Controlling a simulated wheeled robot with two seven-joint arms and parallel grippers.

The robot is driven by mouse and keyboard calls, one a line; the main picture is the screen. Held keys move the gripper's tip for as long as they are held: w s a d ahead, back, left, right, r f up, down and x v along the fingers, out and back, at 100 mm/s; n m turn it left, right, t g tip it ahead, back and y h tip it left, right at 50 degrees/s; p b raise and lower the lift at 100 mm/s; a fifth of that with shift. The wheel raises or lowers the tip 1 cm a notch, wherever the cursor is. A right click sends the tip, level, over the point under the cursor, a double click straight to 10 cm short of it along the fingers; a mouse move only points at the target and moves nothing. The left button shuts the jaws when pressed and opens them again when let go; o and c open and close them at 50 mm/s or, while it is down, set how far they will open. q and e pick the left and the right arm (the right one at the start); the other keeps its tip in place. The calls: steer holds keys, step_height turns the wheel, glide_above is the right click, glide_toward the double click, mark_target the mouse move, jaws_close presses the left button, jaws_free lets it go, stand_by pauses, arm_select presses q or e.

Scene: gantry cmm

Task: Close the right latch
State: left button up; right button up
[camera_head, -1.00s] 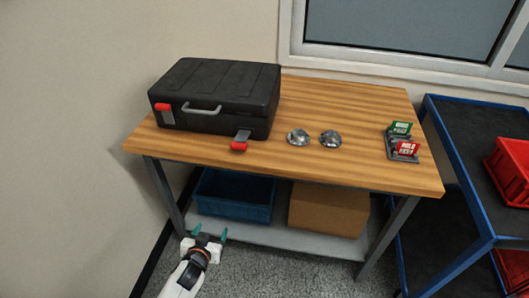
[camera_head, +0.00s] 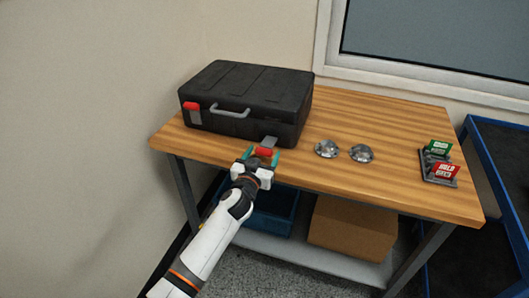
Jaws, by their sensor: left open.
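A black case (camera_head: 245,98) with a grey handle (camera_head: 230,111) lies shut on the wooden table. Its left latch (camera_head: 194,112), grey with a red tab, lies flat against the front face. Its right latch (camera_head: 265,147), grey with a red tab, sticks out forward from the front face near the right corner. My left gripper (camera_head: 262,156) is open at the table's front edge, its teal fingertips on either side of the right latch's red tab. Whether the fingers touch the tab cannot be told. My right gripper is not in view.
Two silver domes (camera_head: 327,148) stand right of the case on the table (camera_head: 400,175). A stand with green and red cards (camera_head: 441,165) is at the right end. Below are a blue bin (camera_head: 275,212) and a cardboard box (camera_head: 352,228). A blue cart (camera_head: 490,200) stands at the right.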

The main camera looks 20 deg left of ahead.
arm_select(q)
steer(key=shift+w, duration=0.9)
steer(key=shift+c, duration=0.3)
